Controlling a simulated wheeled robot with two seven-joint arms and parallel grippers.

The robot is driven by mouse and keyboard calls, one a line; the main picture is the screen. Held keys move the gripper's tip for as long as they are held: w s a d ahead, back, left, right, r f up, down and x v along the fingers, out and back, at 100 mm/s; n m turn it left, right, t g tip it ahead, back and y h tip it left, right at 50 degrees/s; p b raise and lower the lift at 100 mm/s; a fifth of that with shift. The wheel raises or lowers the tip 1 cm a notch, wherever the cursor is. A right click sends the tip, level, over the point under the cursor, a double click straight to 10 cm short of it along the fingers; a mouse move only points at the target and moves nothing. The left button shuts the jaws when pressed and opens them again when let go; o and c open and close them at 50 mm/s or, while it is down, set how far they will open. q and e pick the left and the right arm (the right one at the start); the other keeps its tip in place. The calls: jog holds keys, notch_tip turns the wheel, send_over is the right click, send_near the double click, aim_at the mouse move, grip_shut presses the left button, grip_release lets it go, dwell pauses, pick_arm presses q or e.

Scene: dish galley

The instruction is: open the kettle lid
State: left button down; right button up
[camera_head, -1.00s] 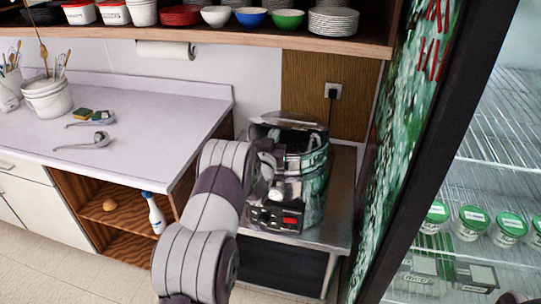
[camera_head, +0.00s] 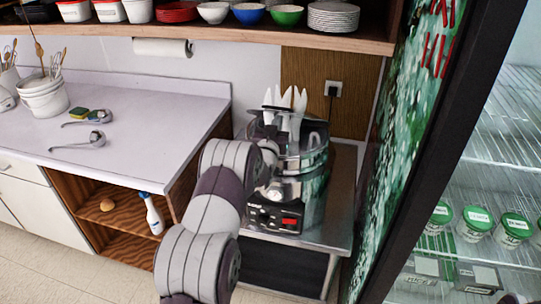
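The kettle (camera_head: 315,178) is a large round steel vessel on a steel stand, with a dark control panel (camera_head: 272,217) and a red display at its front. My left arm comes in from below and hides the kettle's left front. Pale pointed fingers of my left gripper (camera_head: 286,94) stand up above the kettle's top, at its left half. Their spacing is too unclear to tell open from shut. The gripper's base and part of the kettle's rim overlap, so the lid's position and any contact with it are unclear. My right gripper is out of view.
A white counter (camera_head: 150,110) with ladles and a sponge is at the left. A shelf (camera_head: 230,32) of bowls and plates hangs above. A fridge with a dark door edge (camera_head: 455,100) stands close at the right. A spray bottle (camera_head: 152,215) sits in the lower cabinet.

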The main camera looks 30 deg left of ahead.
aim_at(277, 108)
pick_arm(q)
jog(key=r, duration=0.1)
jog(key=s+r, duration=0.1)
jog(key=r, duration=0.1)
jog(key=shift+s+d+p, duration=0.1)
jog(key=shift+s+p, duration=0.05)
jog(key=shift+p, duration=0.2)
notch_tip(277, 108, up, 2)
jog(key=shift+r+p, duration=0.2)
jog(key=shift+p, duration=0.15)
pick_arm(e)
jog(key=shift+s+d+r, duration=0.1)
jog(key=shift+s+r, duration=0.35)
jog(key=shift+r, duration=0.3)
pick_arm(q)
jog(key=shift+w+f+b, duration=0.15)
jog(key=shift+w+b, duration=0.2)
jog(key=shift+b, duration=0.1)
jog(key=shift+w+a+b, duration=0.2)
jog(key=shift+w+b, duration=0.1)
jog(key=shift+w, duration=0.05)
jog(key=shift+b+x, duration=0.35)
jog(key=shift+x, duration=0.65)
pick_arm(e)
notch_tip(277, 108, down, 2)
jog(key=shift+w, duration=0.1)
pick_arm(q)
jog(key=shift+r, duration=0.25)
